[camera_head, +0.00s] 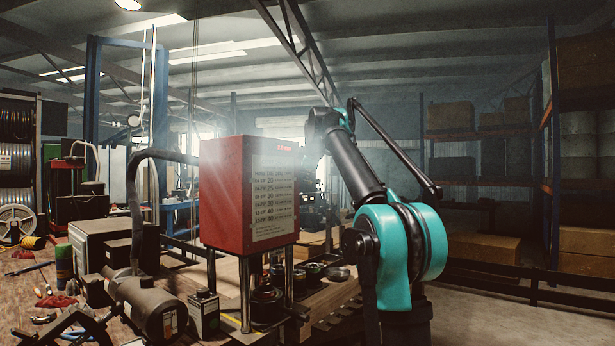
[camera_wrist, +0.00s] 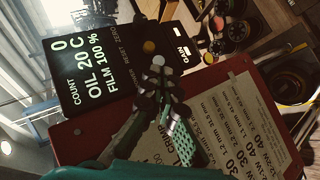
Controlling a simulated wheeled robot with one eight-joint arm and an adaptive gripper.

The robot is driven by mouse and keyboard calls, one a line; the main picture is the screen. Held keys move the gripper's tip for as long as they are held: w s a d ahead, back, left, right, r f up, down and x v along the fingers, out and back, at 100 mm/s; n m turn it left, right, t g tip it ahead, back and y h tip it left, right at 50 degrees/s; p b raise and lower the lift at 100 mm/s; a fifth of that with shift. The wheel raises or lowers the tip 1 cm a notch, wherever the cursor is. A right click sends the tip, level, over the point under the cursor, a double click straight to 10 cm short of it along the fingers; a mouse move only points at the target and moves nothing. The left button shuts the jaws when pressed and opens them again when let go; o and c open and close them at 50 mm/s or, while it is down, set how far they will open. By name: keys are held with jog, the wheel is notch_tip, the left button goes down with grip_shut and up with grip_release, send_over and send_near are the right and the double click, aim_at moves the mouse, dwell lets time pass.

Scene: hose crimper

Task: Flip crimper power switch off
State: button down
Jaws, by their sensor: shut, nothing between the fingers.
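The hose crimper (camera_head: 222,195) is a red box on metal posts on the bench, with a printed size chart on its front. In the wrist view its red housing (camera_wrist: 72,140) and chart (camera_wrist: 243,88) lie below a black control panel (camera_wrist: 112,72) lit with COUNT 0, OIL 20 C and FILM 100 %. My gripper (camera_wrist: 158,70) is shut and empty, its tips overlapping the panel's right part near a yellowish round button (camera_wrist: 149,47). A small white piece (camera_wrist: 186,60) sits at the panel's right edge. I cannot tell which control is the power switch. The head view does not show my gripper.
A grey motor-like cylinder (camera_head: 150,302) and a small black box (camera_head: 204,312) stand left of the crimper on the bench. Round dies (camera_head: 312,271) lie to the right. A thick black hose (camera_head: 136,190) arches behind. Shelves with boxes stand at far right.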

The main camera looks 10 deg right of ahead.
jog(key=shift+s+d+f+t, duration=0.1)
jog(key=shift+f+t, duration=0.05)
jog(key=shift+t, duration=0.15)
jog(key=shift+s+d+f+m+t+y, duration=0.15)
jog(key=shift+f+m+t+y, duration=0.4)
jog(key=shift+f, duration=0.2)
jog(key=shift+r, duration=0.2)
jog(key=shift+r, duration=0.65)
